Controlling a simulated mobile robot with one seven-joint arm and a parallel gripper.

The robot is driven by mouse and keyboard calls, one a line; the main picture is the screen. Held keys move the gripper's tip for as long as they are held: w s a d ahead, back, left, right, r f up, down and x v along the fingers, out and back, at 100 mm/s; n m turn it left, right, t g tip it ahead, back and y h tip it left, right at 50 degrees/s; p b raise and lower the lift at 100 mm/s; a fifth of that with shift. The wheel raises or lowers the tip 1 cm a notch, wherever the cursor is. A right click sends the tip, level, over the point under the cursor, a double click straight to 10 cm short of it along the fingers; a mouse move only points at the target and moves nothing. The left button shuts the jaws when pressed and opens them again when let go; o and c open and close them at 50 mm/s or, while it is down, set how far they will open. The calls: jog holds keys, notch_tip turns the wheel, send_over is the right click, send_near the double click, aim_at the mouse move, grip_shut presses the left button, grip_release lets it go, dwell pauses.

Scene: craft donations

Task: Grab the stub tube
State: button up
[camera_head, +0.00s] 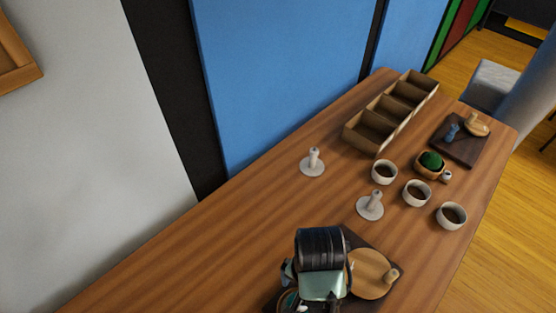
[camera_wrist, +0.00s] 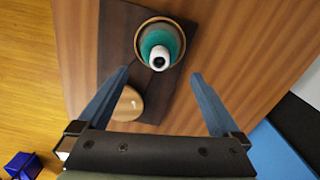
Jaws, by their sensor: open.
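A short white tube with a dark round opening, which looks like the stub tube (camera_wrist: 159,59), shows end-on in the wrist view. It sits on something teal (camera_wrist: 150,42) inside a round brown bowl (camera_wrist: 180,29). The bowl stands on a dark board (camera_wrist: 118,30). My gripper (camera_wrist: 160,72) is open and empty, its two blue fingers pointing toward the bowl, with the tube in line between the tips. The height gap cannot be told. In the head view my gripper hides most of the bowl. A similar small white piece (camera_head: 447,176) lies beside a green ball (camera_head: 431,159).
A round wooden disc (camera_head: 367,272) with a small knob lies on the same board. Two white posts on discs (camera_head: 312,162) (camera_head: 370,207), several cups (camera_head: 452,215), a compartment box (camera_head: 353,137) and another dark board (camera_head: 460,151) stand farther off. The table's left part is clear.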

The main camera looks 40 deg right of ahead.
jog(key=shift+w+f, duration=0.15)
jog(key=shift+w, duration=0.1)
jog(key=f, duration=0.6)
jog(key=shift+s+f, duration=0.25)
jog(key=shift+f, duration=0.05)
jog(key=shift+s+a+f, duration=0.1)
jog(key=shift+a+f, duration=0.05)
jog(key=shift+f, duration=1.35)
jog(key=shift+s+a+f, duration=0.1)
jog(key=shift+f, duration=1.35)
jog(key=shift+c, duration=0.3)
jog(key=shift+w+r, duration=0.1)
jog(key=c, duration=1.1)
